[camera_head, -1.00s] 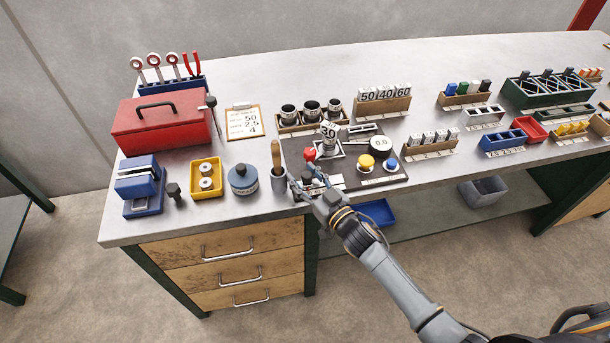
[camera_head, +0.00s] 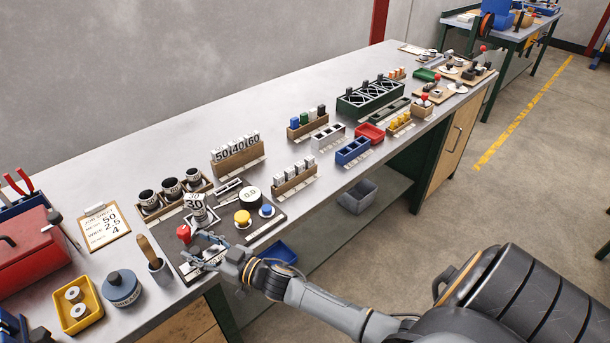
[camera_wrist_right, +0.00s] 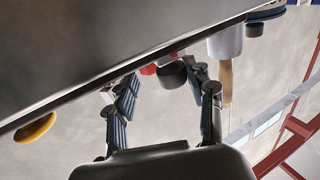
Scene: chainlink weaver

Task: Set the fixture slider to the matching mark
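The fixture is a dark plate (camera_head: 268,226) on the bench, with a block marked 30 (camera_head: 196,205), a red knob (camera_head: 184,233), a yellow button (camera_head: 242,218) and a blue button (camera_head: 266,210). A white strip (camera_head: 214,258) lies at its front left, partly hidden by my right gripper (camera_head: 200,250); its marks are unreadable. In the right wrist view, the gripper (camera_wrist_right: 160,88) is open. A dark round knob (camera_wrist_right: 172,75) is at its fingertips, nearer the right finger; I cannot tell whether they touch. The red knob (camera_wrist_right: 148,70) shows just behind. My left gripper is out of view.
A cup with a wooden-handled brush (camera_head: 158,268) stands close left of the gripper. A job card (camera_head: 104,226) reads 50, 2.5, 4. Three dark cups in a wooden rack (camera_head: 175,208) stand behind the fixture. A sample rack (camera_head: 294,182) stands to its right.

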